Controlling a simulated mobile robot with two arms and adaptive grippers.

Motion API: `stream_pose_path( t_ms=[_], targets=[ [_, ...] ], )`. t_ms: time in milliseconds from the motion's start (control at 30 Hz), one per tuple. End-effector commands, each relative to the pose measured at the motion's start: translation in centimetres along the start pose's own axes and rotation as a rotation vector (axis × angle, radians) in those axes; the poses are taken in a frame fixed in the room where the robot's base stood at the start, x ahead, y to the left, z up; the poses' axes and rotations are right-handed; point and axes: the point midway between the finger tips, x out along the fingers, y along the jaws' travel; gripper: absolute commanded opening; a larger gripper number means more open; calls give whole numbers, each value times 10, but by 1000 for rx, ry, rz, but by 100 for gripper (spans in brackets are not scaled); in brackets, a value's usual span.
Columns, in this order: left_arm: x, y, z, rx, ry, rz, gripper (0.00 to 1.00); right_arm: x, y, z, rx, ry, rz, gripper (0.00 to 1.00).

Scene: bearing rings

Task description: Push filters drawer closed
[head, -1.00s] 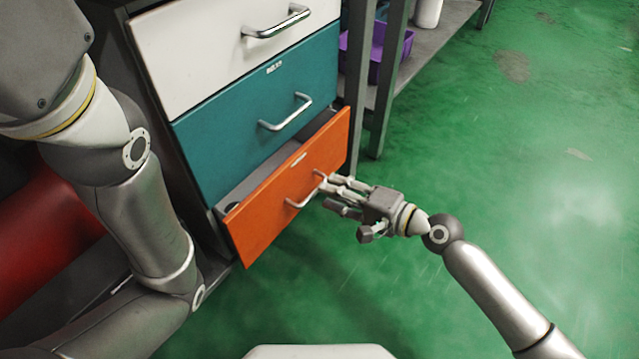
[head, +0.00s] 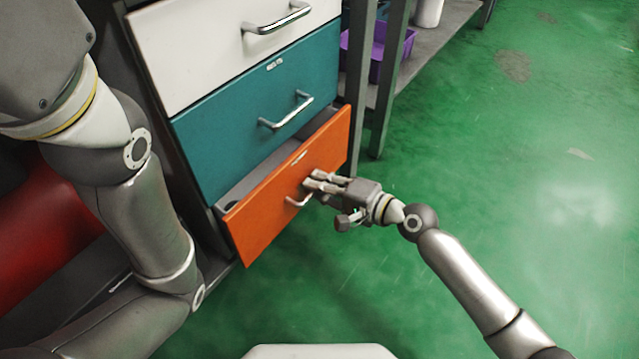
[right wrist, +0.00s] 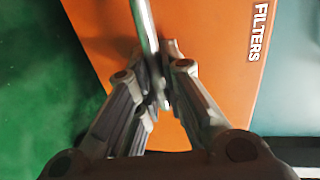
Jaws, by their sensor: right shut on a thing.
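The filters drawer is the orange bottom drawer (head: 265,212) of a cabinet in the head view. It stands partly open, with a gap showing behind its front. The right wrist view shows its orange front (right wrist: 215,60) with the word FILTERS. My right gripper (head: 308,185) is at the drawer's front, shut on the metal handle (head: 297,201). In the right wrist view the handle bar (right wrist: 146,28) runs down between the fingers (right wrist: 155,95). My left arm fills the left of the head view, and its gripper is out of frame.
Above the filters drawer, a teal drawer (head: 245,118) and a white drawer (head: 215,45) are shut. A metal shelf rack with a purple bin (head: 377,62) stands right of the cabinet. The green floor (head: 500,200) on the right is clear.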

Motion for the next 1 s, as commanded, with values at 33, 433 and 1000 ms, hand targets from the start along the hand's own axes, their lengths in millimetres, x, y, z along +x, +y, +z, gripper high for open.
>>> stream_pose_path(
  t_ms=[33,433,1000],
  targets=[
    [0,0,0,0,0,0,52,0,0,-1,2,2,1,0],
    [4,-1,2,0,-1,0,52,24,-6,-3,3,6,-1,0],
    [6,-1,2,1,-1,0,52,41,-9,-4,1,10,-2,22]
  ],
)
